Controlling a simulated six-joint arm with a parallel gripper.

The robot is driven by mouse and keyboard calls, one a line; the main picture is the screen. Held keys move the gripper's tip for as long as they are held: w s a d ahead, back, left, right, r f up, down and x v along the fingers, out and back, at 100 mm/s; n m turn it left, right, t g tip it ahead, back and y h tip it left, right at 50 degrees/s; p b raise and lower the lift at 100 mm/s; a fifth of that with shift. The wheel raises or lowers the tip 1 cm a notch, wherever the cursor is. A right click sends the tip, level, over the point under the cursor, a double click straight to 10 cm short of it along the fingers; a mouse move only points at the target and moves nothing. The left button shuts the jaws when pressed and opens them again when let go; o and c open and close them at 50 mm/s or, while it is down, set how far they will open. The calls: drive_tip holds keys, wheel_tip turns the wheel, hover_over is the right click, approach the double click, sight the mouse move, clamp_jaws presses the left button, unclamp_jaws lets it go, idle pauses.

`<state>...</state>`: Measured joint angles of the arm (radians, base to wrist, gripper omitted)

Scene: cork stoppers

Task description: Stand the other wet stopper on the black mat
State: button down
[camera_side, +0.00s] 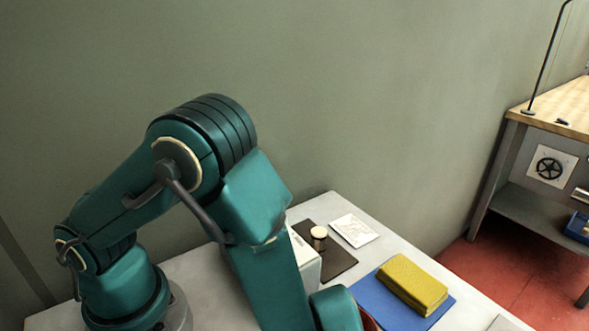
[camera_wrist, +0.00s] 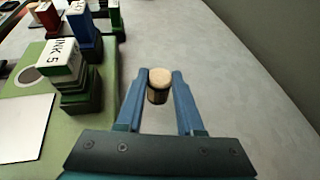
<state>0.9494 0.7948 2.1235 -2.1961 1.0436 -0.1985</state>
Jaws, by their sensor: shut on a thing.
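In the wrist view a cork stopper (camera_wrist: 158,77), pale on top and darker below, sits between the two blue fingers of my gripper (camera_wrist: 161,84). My gripper is shut on it, and the stopper looks upright. Whether it touches the grey surface below I cannot tell. In the side view the black mat (camera_side: 342,263) lies on the grey table, and one stopper (camera_side: 319,233) with a pale top and dark lower part stands upright on it. My gripper and the held stopper are hidden in the side view.
A white box (camera_side: 304,253) stands beside the mat, and a white card (camera_side: 354,230) lies behind it. A yellow block (camera_side: 412,283) rests on a blue sheet (camera_side: 374,294).

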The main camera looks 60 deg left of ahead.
drive_tip(key=shift+f, duration=1.8)
drive_tip(key=shift+f, duration=0.1)
drive_tip(key=c, duration=0.5)
unclamp_jaws()
drive_tip(key=shift+c, duration=0.2)
